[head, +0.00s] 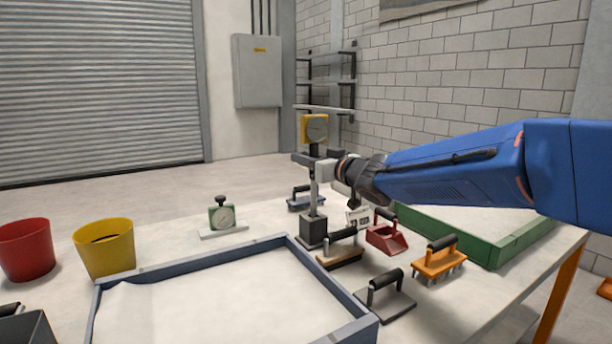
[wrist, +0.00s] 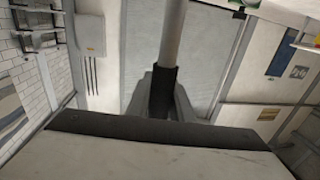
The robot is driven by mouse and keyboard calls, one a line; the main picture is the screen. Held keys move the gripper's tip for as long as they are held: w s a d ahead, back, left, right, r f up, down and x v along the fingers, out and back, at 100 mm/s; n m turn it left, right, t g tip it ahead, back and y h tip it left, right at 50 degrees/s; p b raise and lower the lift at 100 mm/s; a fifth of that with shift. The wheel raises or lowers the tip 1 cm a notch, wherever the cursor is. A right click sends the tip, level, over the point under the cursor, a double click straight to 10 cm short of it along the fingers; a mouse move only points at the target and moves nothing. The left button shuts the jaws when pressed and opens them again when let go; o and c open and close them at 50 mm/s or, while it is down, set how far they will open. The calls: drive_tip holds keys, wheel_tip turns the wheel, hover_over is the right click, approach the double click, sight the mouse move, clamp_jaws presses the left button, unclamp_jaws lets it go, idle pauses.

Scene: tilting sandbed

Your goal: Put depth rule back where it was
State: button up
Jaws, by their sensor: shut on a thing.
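The tool I take to be the depth rule (head: 314,198) is upright, with a yellow dial head (head: 314,129) on top, a grey post and a dark block (head: 313,232) at its foot. My gripper (head: 314,166) is shut on the post below the dial. In the wrist view the post (wrist: 173,35) runs between the fingers (wrist: 163,98), with a black section there. I cannot tell whether the dark block touches the table or is part of the tool.
The sand tray (head: 190,262) lies in front. A green dial gauge (head: 221,216) and yellow (head: 104,248) and red (head: 27,249) buckets stand left.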

drive_tip(key=shift+f, duration=1.9)
drive_tip(key=o, duration=0.8)
drive_tip(key=shift+o, duration=0.2)
drive_tip(key=v, duration=1.2)
